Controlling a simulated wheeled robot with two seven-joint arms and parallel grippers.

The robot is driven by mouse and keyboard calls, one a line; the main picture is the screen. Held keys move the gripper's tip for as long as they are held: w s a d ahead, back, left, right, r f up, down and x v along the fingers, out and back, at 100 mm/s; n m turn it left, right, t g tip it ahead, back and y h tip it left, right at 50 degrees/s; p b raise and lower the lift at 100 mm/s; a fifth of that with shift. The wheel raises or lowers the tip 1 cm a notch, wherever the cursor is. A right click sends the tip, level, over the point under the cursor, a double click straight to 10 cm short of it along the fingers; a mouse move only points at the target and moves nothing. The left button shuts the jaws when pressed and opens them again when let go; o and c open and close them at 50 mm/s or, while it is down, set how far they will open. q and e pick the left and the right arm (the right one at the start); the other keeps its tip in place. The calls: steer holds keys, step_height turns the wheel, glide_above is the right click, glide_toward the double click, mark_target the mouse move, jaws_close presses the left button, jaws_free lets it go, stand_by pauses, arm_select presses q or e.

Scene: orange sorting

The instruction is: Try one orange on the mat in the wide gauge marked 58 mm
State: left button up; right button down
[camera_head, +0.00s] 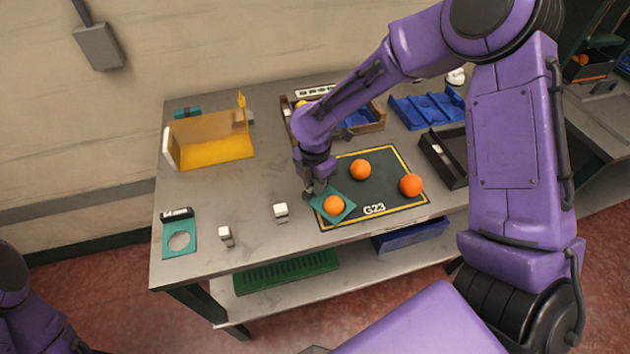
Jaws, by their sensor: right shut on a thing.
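Two more oranges lie on the mat, one at the back (360,169) and one at the right (411,185). My left gripper is out of view.
A yellow see-through bin (212,140), a blue tray (425,110) and a dark box (441,158) stand farther back. The table's left middle (235,190) is clear.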

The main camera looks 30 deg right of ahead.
steer(key=shift+f+b, duration=0.4)
steer(key=shift+f, duration=0.45)
steer(key=shift+r, duration=0.1)
stand_by(1.0)
steer(key=shift+r+p, duration=2.55)
steer(key=shift+p, duration=0.35)
steer(key=shift+r+p, duration=0.3)
steer(key=shift+r, duration=0.95)
